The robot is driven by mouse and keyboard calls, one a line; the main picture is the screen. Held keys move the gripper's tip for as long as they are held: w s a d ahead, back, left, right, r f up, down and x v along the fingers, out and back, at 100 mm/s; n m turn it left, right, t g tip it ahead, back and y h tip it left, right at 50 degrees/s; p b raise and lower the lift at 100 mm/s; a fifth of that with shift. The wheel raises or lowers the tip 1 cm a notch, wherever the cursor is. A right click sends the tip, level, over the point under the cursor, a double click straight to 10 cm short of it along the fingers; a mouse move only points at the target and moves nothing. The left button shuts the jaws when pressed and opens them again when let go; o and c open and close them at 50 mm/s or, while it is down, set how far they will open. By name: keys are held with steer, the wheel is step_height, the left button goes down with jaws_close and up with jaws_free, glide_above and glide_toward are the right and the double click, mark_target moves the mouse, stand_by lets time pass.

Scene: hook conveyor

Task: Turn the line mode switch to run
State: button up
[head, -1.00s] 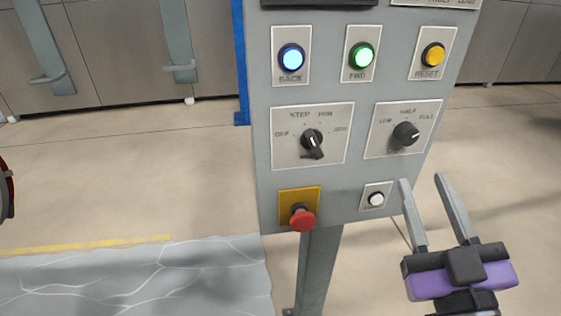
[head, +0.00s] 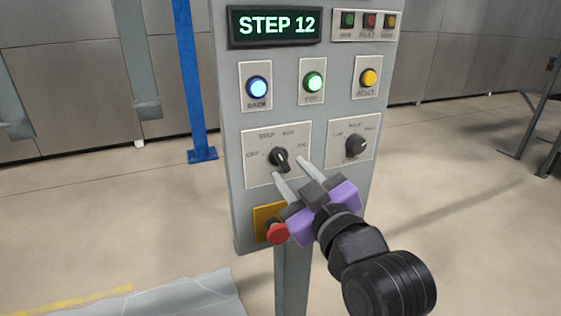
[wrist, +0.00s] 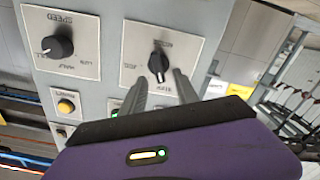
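The line mode switch (head: 279,158) is a black knob on a light plate labelled OFF, STEP, RUN and what looks like JOG. Its exact pointing is hard to tell in the head view. The display (head: 275,26) above reads STEP 12. My gripper (head: 289,168) is open, its two grey fingers apart and pointing at the knob from just below right. In the wrist view, which shows the panel upside down, the switch knob (wrist: 158,64) lies just beyond and between the fingertips. Contact is not visible. My gripper's body hides the panel's lower right.
The speed knob (head: 356,145) is right of the mode switch. A blue button (head: 258,88), green button (head: 313,82) and yellow button (head: 369,78) sit above. The red emergency stop (head: 277,233) is close below my left finger. A blue post (head: 194,85) stands behind left.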

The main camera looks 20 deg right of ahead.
mark_target(283, 161)
steer(key=shift+w+p, duration=0.3)
steer(key=shift+w, duration=2.05)
jaws_close()
